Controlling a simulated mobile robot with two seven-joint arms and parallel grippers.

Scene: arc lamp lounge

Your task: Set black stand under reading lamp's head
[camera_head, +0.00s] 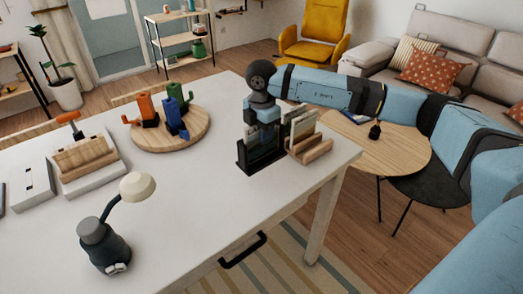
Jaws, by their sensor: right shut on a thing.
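The reading lamp (103,246) stands near the table's front left, with a dark rounded base, a thin bent neck and a cream head (138,186) leaning right. The black stand (243,160), a dark upright frame with a low base, is at the table's right side, well apart from the lamp. My right gripper (262,138) comes down over the stand from above and is shut on it. Its fingertips are hard to make out against the dark stand. I cannot tell whether the stand touches the table. My left gripper is not in view.
A wooden rack (312,150) holding flat items is close to the stand's right. A round wooden board (193,137) with orange, blue and green cactus-like pieces stands farther back. A wooden-topped block (88,158) is at the left. The white tabletop (190,198) between lamp and stand is clear.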

